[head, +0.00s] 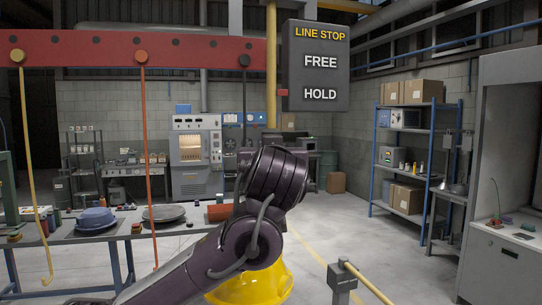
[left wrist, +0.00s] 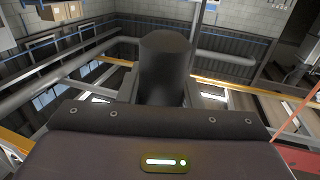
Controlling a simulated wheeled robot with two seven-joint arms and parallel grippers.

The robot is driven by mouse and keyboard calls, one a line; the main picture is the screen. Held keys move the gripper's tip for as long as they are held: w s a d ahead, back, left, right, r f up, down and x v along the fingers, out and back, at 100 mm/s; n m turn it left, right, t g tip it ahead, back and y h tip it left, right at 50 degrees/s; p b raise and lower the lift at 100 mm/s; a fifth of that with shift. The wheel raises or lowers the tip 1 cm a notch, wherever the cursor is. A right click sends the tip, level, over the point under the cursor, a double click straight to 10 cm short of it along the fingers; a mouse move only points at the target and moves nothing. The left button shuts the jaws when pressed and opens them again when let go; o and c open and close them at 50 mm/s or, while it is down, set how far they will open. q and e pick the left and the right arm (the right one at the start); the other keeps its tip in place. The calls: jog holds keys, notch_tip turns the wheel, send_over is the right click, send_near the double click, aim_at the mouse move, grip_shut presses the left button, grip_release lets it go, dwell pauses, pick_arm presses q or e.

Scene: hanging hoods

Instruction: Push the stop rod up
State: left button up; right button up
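A yellow vertical rod (head: 271,60), which I take for the stop rod, hangs beside the line stop sign (head: 318,65). The sign reads FREE above HOLD, and a red pointer (head: 283,93) on its left edge is level with HOLD. My dark left arm rises from the lower left in the head view and hides what lies below the rod. My left gripper is hidden there. In the left wrist view, my left gripper (left wrist: 165,65) points up at the roof, with a dark rounded shape at its middle; its fingers are not clear. My right gripper is not in view.
A red beam (head: 190,50) crosses the upper left, with a yellow hooked rod (head: 30,170) and a red rod (head: 147,160) hanging from it. A bench (head: 95,235) stands left. A yellow flared body (head: 270,283) shows behind my arm. A post with a yellow rail (head: 342,280) stands right.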

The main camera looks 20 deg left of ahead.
aim_at(271, 121)
pick_arm(q)
grip_shut()
notch_tip(271, 121, up, 6)
jog(key=shift+r, duration=0.1)
jog(key=shift+s+a+r, duration=0.1)
jog(key=shift+r, duration=0.2)
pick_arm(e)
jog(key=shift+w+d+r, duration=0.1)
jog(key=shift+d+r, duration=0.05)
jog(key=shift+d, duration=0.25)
pick_arm(q)
jog(key=shift+o, duration=2.2)
grip_release()
jog(key=shift+o, duration=1.3)
jog(key=shift+f, duration=0.1)
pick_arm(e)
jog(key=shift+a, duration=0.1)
